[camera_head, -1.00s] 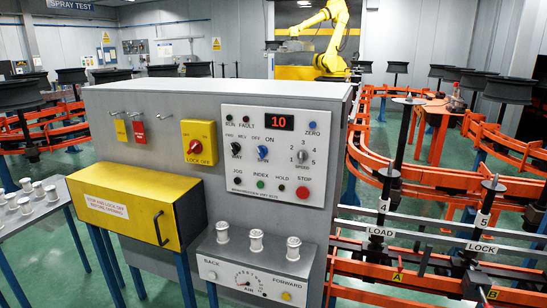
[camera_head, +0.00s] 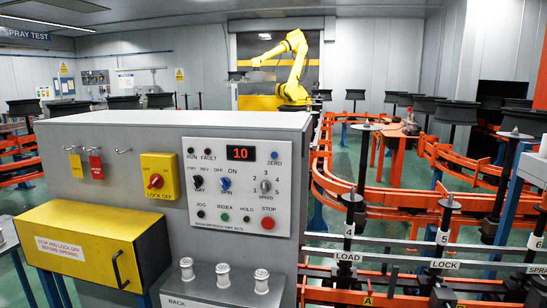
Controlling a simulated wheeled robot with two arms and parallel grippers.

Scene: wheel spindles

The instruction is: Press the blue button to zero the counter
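The blue button (camera_head: 274,155) sits at the top right of the white control panel (camera_head: 228,215), above the label ZERO. The counter (camera_head: 240,153) to its left is a black display with red digits reading 10. The panel is on the front of a grey cabinet, and nothing covers the button. Neither of my grippers shows in the head view.
A yellow box (camera_head: 85,250) juts out at the lower left of the cabinet. A yellow lock-off switch (camera_head: 159,176) is left of the panel. White spools (camera_head: 222,276) stand on a ledge below. Orange rails (camera_head: 400,205) with spindles run at the right.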

